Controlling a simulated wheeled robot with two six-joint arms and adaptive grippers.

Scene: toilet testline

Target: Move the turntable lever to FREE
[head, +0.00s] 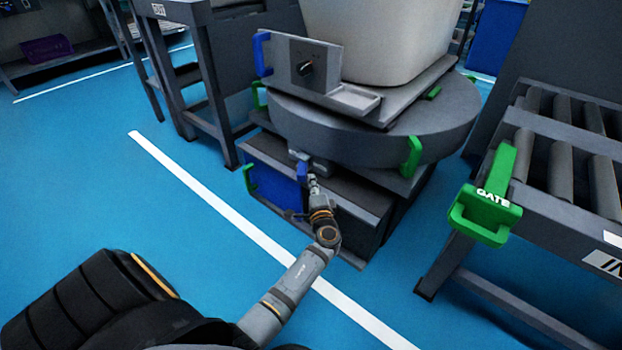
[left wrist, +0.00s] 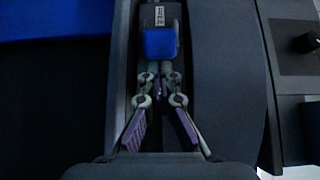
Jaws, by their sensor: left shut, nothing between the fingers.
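The turntable (head: 375,125) is a thick dark grey disc on a grey base. A small blue lever (head: 302,171) shows under its front rim, beside a grey housing (head: 318,164). In the left wrist view the blue lever (left wrist: 160,43) sits in a dark slot, below a small white label (left wrist: 159,16) whose text is too small to read. My left gripper (head: 313,183) is shut and empty, just in front of the lever; its fingers (left wrist: 161,86) point at it. I cannot tell whether they touch it. My right gripper is not in view.
A white bowl-like body (head: 385,40) stands on the turntable behind a panel with a black knob (head: 305,68). Green handles (head: 413,157) stick out around the rim. A roller conveyor with a green GATE handle (head: 492,197) stands right. Blue floor (head: 170,220) is open at left.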

